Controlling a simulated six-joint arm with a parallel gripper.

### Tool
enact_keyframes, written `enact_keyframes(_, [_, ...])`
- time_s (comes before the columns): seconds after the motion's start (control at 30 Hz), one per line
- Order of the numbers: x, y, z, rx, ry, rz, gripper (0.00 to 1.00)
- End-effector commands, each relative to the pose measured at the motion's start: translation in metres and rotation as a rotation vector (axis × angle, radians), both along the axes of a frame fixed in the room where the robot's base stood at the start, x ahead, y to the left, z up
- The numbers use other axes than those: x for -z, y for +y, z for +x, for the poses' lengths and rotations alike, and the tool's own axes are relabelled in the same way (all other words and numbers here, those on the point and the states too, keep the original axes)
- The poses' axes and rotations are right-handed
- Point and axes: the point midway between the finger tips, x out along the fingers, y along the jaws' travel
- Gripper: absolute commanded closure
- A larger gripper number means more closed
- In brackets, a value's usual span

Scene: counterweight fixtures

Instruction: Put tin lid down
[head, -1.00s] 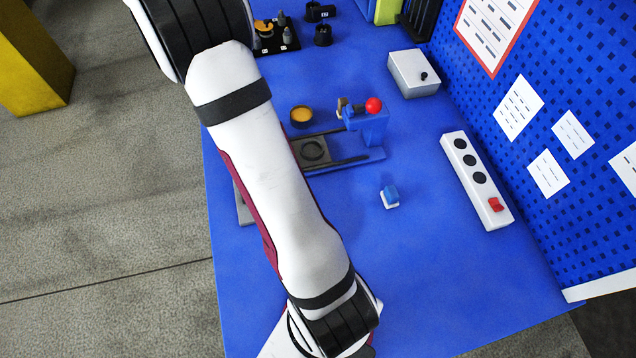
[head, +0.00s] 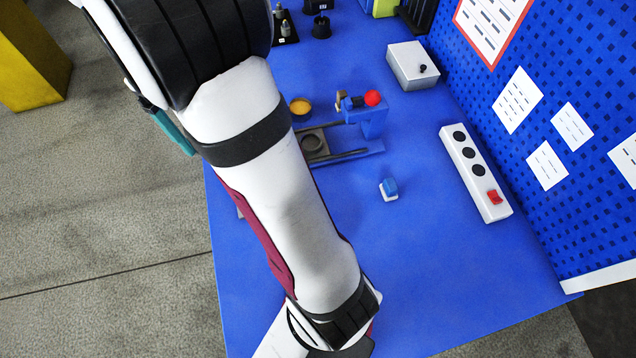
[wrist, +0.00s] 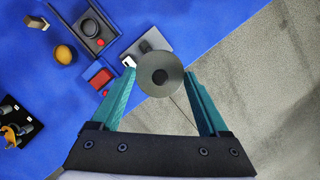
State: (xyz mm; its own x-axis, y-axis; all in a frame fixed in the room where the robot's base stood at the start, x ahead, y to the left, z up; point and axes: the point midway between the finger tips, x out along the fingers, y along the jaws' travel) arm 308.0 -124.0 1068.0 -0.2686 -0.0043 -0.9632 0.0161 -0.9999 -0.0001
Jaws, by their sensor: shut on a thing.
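My gripper (wrist: 160,82) has teal fingers shut on the tin lid (wrist: 173,86), a round grey disc with a dark centre knob. The lid is held above the surface, over the table edge and floor in the wrist view. A round dark tin (head: 300,107) with yellow-orange contents stands open on the blue table (head: 330,270). It also shows in the wrist view (wrist: 65,54).
A blue fixture (head: 372,122) with a red ball and ring seat stands beside the tin. A red block (wrist: 100,78) and a grey plate (wrist: 158,40) with a black piece lie near the edge. A power strip (head: 475,172) lies right.

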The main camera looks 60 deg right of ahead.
Motion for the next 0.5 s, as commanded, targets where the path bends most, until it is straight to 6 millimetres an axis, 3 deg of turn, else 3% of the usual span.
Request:
enact_keyframes(0.27, [0.032,-0.065,-0.055,0.029,0.002,0.001,0.74])
enact_keyframes(0.37, [0.048,-0.091,-0.089,0.032,0.002,0.002,0.74])
enact_keyframes(0.5, [0.078,-0.122,-0.157,0.032,0.003,0.003,0.74])
